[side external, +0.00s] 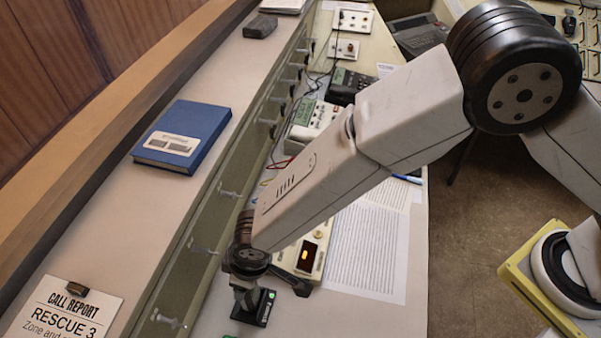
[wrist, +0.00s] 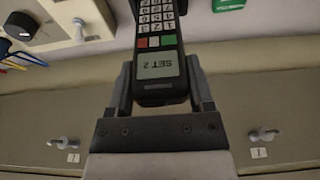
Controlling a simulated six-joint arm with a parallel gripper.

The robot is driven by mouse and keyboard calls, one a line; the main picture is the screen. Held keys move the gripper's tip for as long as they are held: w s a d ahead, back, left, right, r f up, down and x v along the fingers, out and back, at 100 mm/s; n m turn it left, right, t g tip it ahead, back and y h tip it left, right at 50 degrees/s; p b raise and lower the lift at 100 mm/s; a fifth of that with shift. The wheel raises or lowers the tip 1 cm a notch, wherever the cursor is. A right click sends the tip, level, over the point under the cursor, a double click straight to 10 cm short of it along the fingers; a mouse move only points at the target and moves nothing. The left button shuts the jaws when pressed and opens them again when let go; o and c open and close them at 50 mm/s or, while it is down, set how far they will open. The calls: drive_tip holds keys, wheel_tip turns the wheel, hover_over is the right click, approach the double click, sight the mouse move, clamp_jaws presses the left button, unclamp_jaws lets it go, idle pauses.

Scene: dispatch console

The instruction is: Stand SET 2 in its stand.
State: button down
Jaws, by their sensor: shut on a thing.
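My gripper (wrist: 160,75) is shut on a dark handset (wrist: 158,88), one finger on each side of it. The handset has a pale screen reading SET 2, upside down in the wrist view, with red, white and green keys and a number pad. Its far end runs out of the top of that view. In the side view my gripper (side external: 246,297) is low over the desk at the bottom. A dark piece with a green spot (side external: 265,308) shows at its fingers; I cannot tell whether this is the handset or a stand. No stand is clearly identifiable.
A panel with numbered hooks (wrist: 262,135) runs close beside my gripper. A beige control unit (side external: 305,258) with a lit display stands just behind. Printed sheets (side external: 365,250) lie to the right. A blue book (side external: 183,135) lies on the ledge, with a call report card (side external: 65,312) nearer.

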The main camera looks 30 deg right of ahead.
drive_tip(key=shift+f, duration=0.1)
idle(0.7)
unclamp_jaws()
idle(0.3)
drive_tip(key=shift+w+a+v, duration=0.2)
drive_tip(key=shift+v, duration=0.95)
drive_tip(key=shift+w+a+v, duration=0.15)
drive_tip(key=shift+v, duration=1)
drive_tip(key=shift+w+a+v, duration=0.2)
drive_tip(key=shift+v, duration=0.9)
